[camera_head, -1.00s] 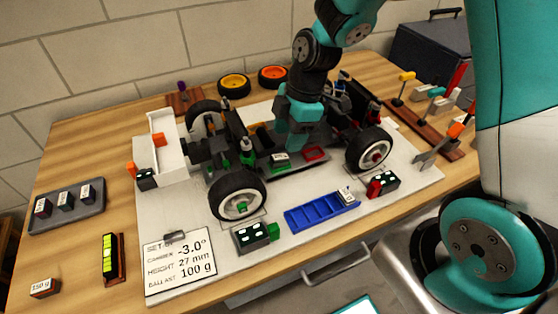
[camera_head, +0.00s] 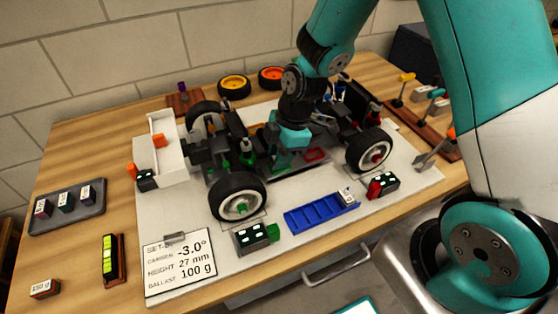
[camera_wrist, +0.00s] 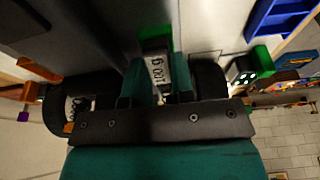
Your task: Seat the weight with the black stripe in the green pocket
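A pale weight marked 100 g (camera_wrist: 158,70) stands between my gripper's two teal fingers in the wrist view; its stripe colour cannot be made out. The green pocket (camera_wrist: 155,33) shows right beside the weight's end, and how deep the weight sits in it is unclear. In the head view my gripper (camera_head: 281,163) is low over the car's floor (camera_head: 300,168), between the wheels, and hides the weight. The fingers lie close along both sides of the weight; whether they press on it cannot be told.
A red-outlined pocket (camera_head: 315,154) lies right of my gripper. The front wheels (camera_head: 238,196) and (camera_head: 369,150) flank it. A grey tray (camera_head: 68,222) holds three weights; a 150 g weight (camera_head: 44,288) lies on the table. A blue ramp (camera_head: 320,212) and a setup card (camera_head: 179,266) are in front.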

